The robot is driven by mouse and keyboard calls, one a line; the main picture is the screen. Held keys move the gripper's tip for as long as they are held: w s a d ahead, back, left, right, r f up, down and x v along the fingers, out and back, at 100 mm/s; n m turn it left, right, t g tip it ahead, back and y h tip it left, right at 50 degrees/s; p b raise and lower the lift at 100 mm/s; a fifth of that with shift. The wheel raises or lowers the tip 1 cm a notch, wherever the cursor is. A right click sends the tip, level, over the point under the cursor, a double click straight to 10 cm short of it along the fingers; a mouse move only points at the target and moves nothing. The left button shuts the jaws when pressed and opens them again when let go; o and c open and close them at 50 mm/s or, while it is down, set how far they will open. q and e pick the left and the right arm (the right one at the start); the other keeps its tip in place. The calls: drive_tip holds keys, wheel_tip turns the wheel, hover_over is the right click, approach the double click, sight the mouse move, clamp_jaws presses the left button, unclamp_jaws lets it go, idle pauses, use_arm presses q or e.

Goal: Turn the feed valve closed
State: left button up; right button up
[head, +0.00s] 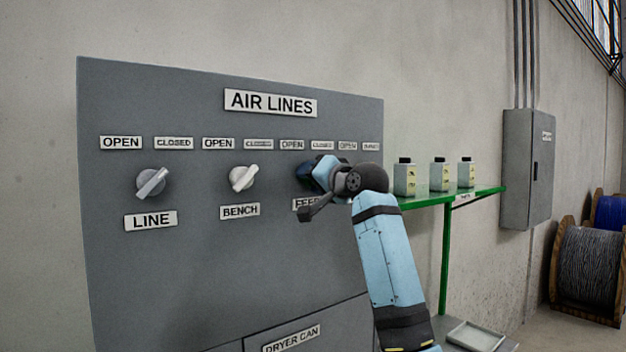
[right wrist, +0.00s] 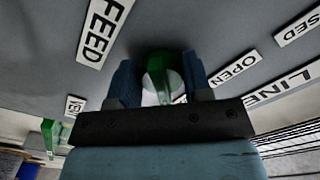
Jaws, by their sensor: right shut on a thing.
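The grey AIR LINES panel (head: 200,270) stands against the wall in the head view. My right gripper (head: 312,175) is at the feed valve, above the partly covered FEED label (head: 304,203), and hides the valve there. In the right wrist view the feed valve (right wrist: 158,70) shows as a round pale knob with a green-tinted handle between the two dark blue fingers. My right gripper is shut on this handle. The FEED label (right wrist: 103,28) and an OPEN label (right wrist: 235,67) lie on either side. My left gripper is not in view.
The line valve (head: 153,183) and bench valve (head: 243,178) are on the panel to the left, their pale handles tilted. A green shelf (head: 480,191) with several small bottles stands right of my arm. A grey cabinet (head: 527,170) and cable reels (head: 588,265) are farther right.

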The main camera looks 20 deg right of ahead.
idle(0.6)
drive_tip(key=o, duration=0.8)
drive_tip(key=shift+o, duration=0.2)
drive_tip(key=b+v, duration=0.4)
drive_tip(key=v, duration=0.9)
drive_tip(key=shift+s+b, duration=0.3)
drive_tip(key=shift+s, duration=0.1)
drive_tip(key=shift+d+r, duration=0.1)
